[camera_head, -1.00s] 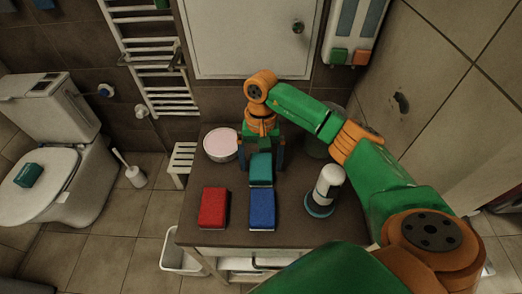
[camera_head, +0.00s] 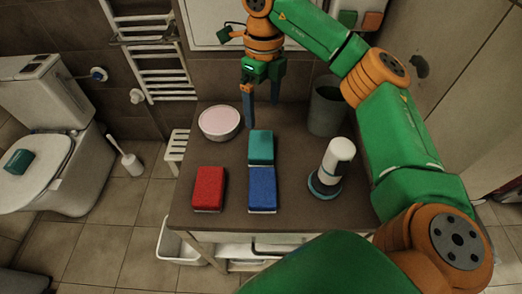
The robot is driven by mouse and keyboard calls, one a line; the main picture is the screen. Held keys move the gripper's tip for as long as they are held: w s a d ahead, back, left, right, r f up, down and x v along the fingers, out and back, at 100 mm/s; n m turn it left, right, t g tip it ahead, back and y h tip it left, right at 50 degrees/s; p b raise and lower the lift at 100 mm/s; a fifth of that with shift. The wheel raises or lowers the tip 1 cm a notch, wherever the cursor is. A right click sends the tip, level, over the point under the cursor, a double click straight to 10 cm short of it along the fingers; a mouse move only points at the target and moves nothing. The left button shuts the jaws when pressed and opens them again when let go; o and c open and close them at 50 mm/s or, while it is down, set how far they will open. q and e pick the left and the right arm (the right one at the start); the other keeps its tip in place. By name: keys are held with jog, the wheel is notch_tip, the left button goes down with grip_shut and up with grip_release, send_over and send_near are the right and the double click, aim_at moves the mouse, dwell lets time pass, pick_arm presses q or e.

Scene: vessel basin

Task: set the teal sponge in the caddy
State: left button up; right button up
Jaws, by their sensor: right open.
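The teal sponge (camera_head: 261,147) lies flat on the dark tabletop, end to end with a blue sponge (camera_head: 262,188). My right gripper (camera_head: 263,112) is open and empty, with its fingers pointing down above and behind the teal sponge. A second teal block (camera_head: 19,161) lies on the toilet lid at the far left. Which container is the caddy I cannot tell; a dark green-grey cup (camera_head: 327,108) stands at the back right of the table. My left gripper does not show.
A red sponge (camera_head: 209,188) lies left of the blue one. A white bowl with pink contents (camera_head: 220,122) stands behind it. A white bottle with a teal base (camera_head: 333,165) stands at the right. The tabletop (camera_head: 235,223) is bare at the front.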

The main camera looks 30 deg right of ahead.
aim_at(261, 132)
jog(key=m, duration=0.2)
jog(key=f+m, duration=0.1)
jog(key=m, duration=0.2)
jog(key=shift+d+f+b, duration=0.1)
jog(key=shift+f+b, duration=0.05)
jog(key=shift+b, duration=0.25)
jog(key=m, duration=0.5)
jog(key=shift+w+d+f+b, duration=0.1)
jog(key=shift+f+b, duration=0.05)
jog(key=shift+b, duration=0.15)
jog(key=shift+f+m, duration=0.15)
jog(key=shift+m, duration=0.35)
jog(key=f, duration=0.2)
jog(key=f+p, duration=0.1)
jog(key=f, duration=0.3)
jog(key=shift+w+a+f+p, duration=0.1)
jog(key=shift+a+f+p, duration=0.15)
jog(key=shift+f+p, duration=0.1)
jog(key=c, duration=1.4)
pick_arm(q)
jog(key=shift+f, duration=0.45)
pick_arm(e)
jog(key=shift+r, duration=0.1)
